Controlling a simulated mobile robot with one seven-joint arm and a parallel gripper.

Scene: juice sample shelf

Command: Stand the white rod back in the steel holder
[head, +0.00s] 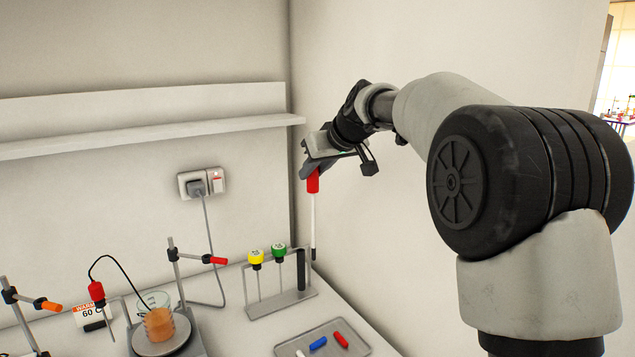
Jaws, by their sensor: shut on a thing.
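My gripper (314,171) is shut on the red top of the white rod (313,220), high at the right of the bench. The rod hangs upright, with a dark lower tip, and looks clear of the bench. The steel holder (282,302) stands on the bench below and left of it. Two thin rods stand in the holder, one with a yellow top (256,257) and one with a green top (279,249). A dark upright cylinder (301,270) is at the holder's right end. The rod's tip shows just right of this cylinder; I cannot tell the depth between them.
A grey tray (356,350) with small coloured pieces lies in front of the holder. At left, an orange-filled beaker (159,324) sits on a hotplate, beside clamp stands and a red-handled probe (96,290). A wall shelf (150,137) and the corner walls bound the space.

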